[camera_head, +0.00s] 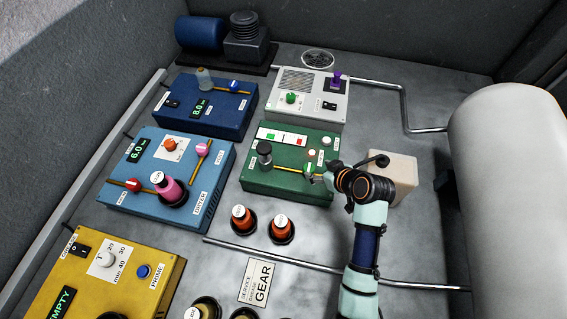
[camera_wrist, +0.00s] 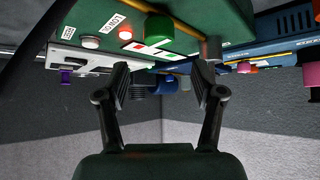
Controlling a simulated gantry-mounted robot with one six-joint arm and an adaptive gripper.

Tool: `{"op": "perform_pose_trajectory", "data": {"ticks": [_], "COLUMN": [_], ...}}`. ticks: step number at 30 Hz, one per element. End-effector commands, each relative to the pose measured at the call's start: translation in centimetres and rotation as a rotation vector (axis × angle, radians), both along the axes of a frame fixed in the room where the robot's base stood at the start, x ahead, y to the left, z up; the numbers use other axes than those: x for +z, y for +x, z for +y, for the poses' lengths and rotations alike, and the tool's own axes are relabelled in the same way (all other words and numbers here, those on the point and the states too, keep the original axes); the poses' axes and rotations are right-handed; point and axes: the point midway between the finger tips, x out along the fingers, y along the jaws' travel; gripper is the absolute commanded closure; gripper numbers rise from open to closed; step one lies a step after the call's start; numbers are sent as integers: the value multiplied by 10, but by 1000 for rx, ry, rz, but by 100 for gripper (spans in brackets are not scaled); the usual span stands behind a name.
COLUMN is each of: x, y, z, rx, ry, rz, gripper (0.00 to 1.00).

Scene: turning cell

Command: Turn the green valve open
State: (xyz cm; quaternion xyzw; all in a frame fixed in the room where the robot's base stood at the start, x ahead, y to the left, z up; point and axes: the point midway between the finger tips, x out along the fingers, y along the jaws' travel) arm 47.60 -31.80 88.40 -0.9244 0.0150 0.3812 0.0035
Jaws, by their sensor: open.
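The green valve (camera_head: 309,169) is a small green knob with a white marking on the yellow pipe along the front of the green box (camera_head: 262,188). In the wrist view a green knob (camera_wrist: 158,28), apparently this valve, stands out from the green box's face. My gripper (camera_head: 324,176) is just right of the valve in the head view, and the wrist partly hides that corner of the box. In the wrist view my gripper (camera_wrist: 162,80) is open with nothing between its fingers; the knob appears above the gap between the fingertips. Contact cannot be told.
A dark-capped part (camera_head: 264,153) stands at the green box's left. A white box (camera_head: 308,96) with another green knob is behind. A beige block (camera_head: 392,178) is close right of my wrist. Orange-red bottles (camera_head: 243,218) stand in front, and a blue box (camera_head: 175,170) is left.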

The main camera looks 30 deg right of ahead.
Motion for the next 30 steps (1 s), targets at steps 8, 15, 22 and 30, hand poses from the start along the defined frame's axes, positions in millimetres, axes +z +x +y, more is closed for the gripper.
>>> {"op": "perform_pose_trajectory", "data": {"ticks": [8, 15, 22, 30], "x": [-13, -46, -60, -60], "y": [4, 36, 53, 53], "z": [-5, -5, -6, -6], "rx": [0, 1, -1, -1], "ry": [4, 4, 4, 3], "rz": [1, 2, 0, 1], "gripper": [32, 32, 32, 37]}}
